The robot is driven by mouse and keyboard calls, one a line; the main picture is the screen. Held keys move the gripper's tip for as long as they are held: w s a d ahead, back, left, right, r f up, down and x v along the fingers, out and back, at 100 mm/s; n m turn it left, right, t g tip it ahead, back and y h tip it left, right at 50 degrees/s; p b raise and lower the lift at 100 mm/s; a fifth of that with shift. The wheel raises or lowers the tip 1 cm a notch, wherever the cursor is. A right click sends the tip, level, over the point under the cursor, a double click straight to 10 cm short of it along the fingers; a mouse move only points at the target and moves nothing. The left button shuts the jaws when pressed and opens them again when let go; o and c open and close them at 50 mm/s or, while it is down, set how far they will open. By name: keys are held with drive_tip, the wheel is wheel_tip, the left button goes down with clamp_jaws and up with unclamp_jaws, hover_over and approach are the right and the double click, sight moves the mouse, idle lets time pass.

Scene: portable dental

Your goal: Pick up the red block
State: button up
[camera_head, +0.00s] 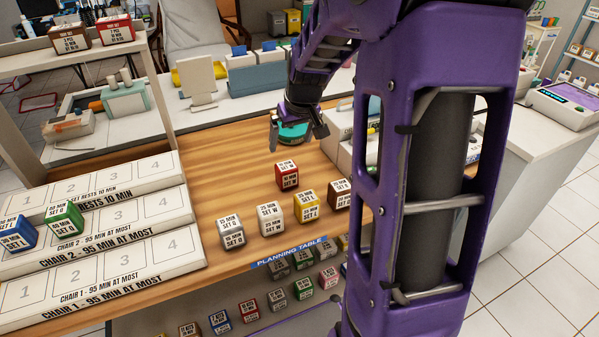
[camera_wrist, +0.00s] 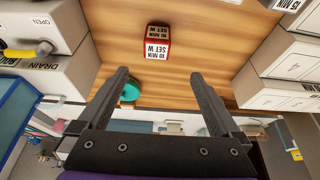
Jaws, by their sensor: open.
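The red block (camera_head: 287,175) has a white label reading "SET W" and sits upright on the wooden planning table (camera_head: 225,185), behind a row of other blocks. In the wrist view the red block (camera_wrist: 157,41) lies beyond my fingertips, roughly centred between them. My gripper (camera_head: 297,134) is above the table, a little behind the red block in the head view. It is open and empty, and its two fingers (camera_wrist: 158,82) are well apart. Nothing hides the red block in either view.
Grey (camera_head: 231,232), white (camera_head: 271,219), yellow (camera_head: 306,206) and brown (camera_head: 339,193) blocks stand in front of the red block. Stepped chair racks (camera_head: 110,245) at left hold a green (camera_head: 63,217) and a blue block (camera_head: 17,234).

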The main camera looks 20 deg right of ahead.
sight(288, 166)
drive_tip(key=x, duration=0.4)
drive_tip(key=b+x, duration=0.1)
drive_tip(key=x, duration=0.3)
drive_tip(key=d+x, duration=0.1)
drive_tip(key=x, duration=0.3)
drive_tip(key=shift+w+a+b+x, duration=0.1)
drive_tip(key=shift+b+x, duration=0.15)
drive_tip(key=shift+x, duration=1.1)
drive_tip(key=shift+w+a+b+x, duration=0.15)
drive_tip(key=shift+b+x, duration=0.1)
drive_tip(key=shift+x, duration=1.15)
drive_tip(key=shift+d+r, duration=0.1)
drive_tip(key=shift+r, duration=0.05)
drive_tip(key=shift+c, duration=0.3)
drive_tip(key=c, duration=1.4)
